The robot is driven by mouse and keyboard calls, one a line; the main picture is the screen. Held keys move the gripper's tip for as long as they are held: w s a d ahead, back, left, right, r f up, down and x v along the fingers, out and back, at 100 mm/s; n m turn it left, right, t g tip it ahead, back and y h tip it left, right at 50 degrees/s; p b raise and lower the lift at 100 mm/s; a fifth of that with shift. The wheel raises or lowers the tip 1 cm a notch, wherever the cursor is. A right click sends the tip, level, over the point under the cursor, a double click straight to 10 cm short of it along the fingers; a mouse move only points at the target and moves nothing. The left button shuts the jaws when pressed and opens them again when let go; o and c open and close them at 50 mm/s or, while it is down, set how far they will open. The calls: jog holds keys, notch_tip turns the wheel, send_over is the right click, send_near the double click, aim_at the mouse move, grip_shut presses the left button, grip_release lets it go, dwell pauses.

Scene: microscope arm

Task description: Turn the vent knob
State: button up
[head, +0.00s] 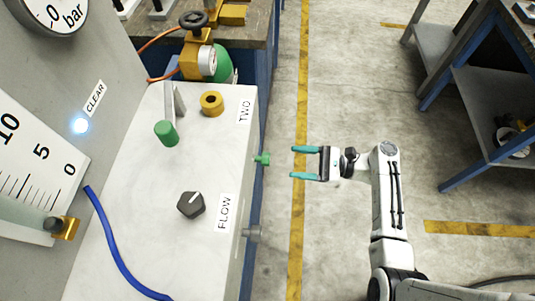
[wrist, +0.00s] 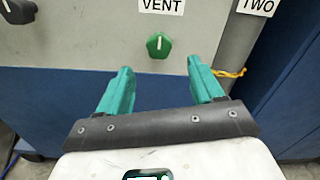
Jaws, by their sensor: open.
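The vent knob (wrist: 158,45) is a small green knob with a pale pointer mark, on the grey panel under a label reading VENT (wrist: 161,6). In the head view the green knob (head: 262,160) sticks out from the right side of the white cabinet. My gripper (head: 292,162) is open and empty, with its teal fingers pointing left at the knob, a short gap apart from it. In the wrist view the knob shows above and between the fingertips (wrist: 158,78), untouched.
The floor around my gripper is clear.

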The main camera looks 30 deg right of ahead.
aim_at(269, 160)
jog(key=x, duration=0.8)
jog(key=shift+w+a, duration=0.2)
jog(key=shift+a, duration=0.1)
jog(key=c, duration=1.1)
jog(key=shift+o, duration=0.2)
